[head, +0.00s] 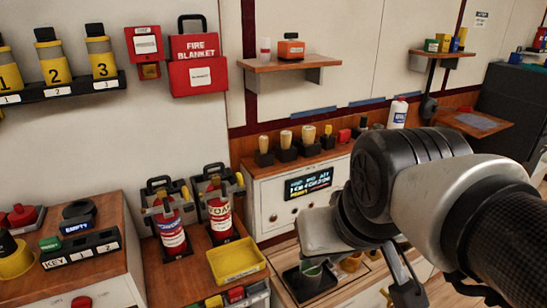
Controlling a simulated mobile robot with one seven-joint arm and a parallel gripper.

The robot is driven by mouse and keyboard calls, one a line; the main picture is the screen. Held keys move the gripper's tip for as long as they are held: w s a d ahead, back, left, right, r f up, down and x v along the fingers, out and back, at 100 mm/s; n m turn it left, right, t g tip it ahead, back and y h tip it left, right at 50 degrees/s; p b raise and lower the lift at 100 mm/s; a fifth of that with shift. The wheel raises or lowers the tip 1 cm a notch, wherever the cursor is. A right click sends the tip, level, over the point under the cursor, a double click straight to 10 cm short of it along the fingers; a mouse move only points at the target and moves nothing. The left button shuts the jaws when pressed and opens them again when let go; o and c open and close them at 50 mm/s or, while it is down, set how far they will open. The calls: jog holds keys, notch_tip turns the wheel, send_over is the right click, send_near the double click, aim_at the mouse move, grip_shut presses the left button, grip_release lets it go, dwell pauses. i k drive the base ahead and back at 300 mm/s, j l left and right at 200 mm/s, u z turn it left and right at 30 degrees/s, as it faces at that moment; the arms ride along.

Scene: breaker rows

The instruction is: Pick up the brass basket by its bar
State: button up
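A small brass-coloured round vessel (351,263), which may be the brass basket, sits low in the picture in a shallow wooden-edged tray, partly behind my arm. I cannot make out a bar on it. A green-rimmed cup in a dark square holder (309,281) stands to its left. My arm enters from the right and bends down in front of this area. Dark parts at its lower end (404,289) may belong to my gripper. The fingers are not clear, so I cannot tell whether they are open or hold anything.
A yellow tray (236,262) and two red extinguishers (170,228) stand left of the brass vessel. Behind it is a white cabinet with a display (309,183) and several wooden-handled tools on top. A wall shelf (289,63) hangs above.

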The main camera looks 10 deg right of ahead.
aim_at(351, 264)
jog(key=k+l+u, duration=0.1)
jog(key=l, duration=0.25)
jog(key=k+l, duration=0.15)
jog(key=l, duration=0.2)
jog(key=k+l+u, duration=0.15)
jog(key=l, duration=0.2)
jog(key=i+l+u, duration=0.1)
jog(key=l, duration=0.25)
jog(key=l+u, duration=0.1)
jog(key=l, duration=0.3)
jog(key=i+l, duration=0.15)
jog(key=l, duration=0.2)
jog(key=i+l+u, duration=0.15)
jog(key=i+l, duration=0.25)
jog(key=l, duration=0.15)
